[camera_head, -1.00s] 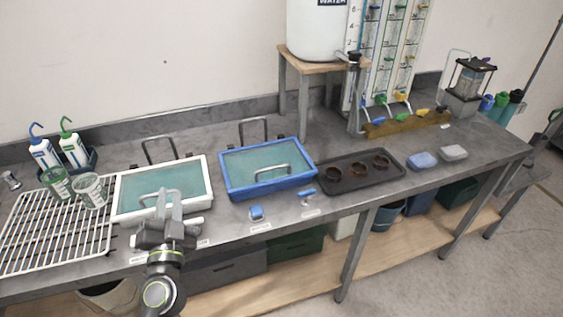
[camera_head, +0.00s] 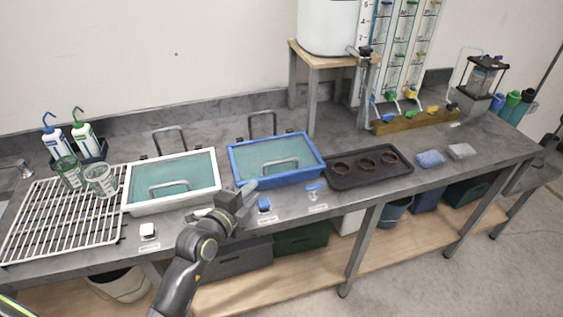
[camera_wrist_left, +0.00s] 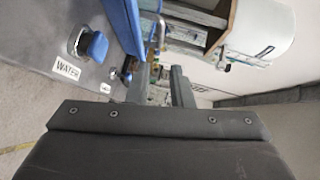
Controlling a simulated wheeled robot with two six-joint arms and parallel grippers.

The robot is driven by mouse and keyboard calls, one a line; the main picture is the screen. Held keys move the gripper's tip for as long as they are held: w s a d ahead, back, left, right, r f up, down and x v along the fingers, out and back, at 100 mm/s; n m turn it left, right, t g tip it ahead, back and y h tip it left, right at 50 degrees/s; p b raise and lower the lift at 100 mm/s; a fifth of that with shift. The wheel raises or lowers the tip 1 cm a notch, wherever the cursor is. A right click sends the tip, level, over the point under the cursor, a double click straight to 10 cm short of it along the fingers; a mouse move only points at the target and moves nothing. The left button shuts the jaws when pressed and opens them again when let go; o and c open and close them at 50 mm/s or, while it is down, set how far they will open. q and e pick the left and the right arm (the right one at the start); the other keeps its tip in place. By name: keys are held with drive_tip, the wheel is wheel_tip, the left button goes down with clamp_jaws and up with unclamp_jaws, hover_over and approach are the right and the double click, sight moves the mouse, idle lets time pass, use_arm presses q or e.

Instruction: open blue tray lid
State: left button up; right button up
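The blue tray (camera_head: 234,166) stands on the bench with a flat teal lid (camera_head: 262,158) lying level inside its blue rim. A grey loop handle (camera_head: 281,163) stands on the front part of the lid. My left gripper (camera_head: 248,188) is just in front of the tray's front left corner, off the handle. In the left wrist view its two fingers (camera_wrist_left: 160,82) are apart with nothing between them. The blue tray's edge (camera_wrist_left: 124,22) shows at the top there, beside a blue knob (camera_wrist_left: 96,45). My right gripper is not in view.
The white tray (camera_head: 128,199) stands left of the blue one, by a wire rack (camera_head: 60,222). A dark tray (camera_head: 340,181) with rings is at right. The blue knob (camera_head: 265,204) and a blue lever (camera_head: 317,189) sit along the front edge. An upright loop (camera_head: 262,124) stands behind the blue tray.

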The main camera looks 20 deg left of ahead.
sight(280, 163)
use_arm(q)
drive_tip(key=x, duration=1.6)
drive_tip(key=shift+w+r+b, duration=0.1)
drive_tip(key=shift+w+b, duration=0.15)
drive_tip(key=shift+b, duration=0.1)
clamp_jaws()
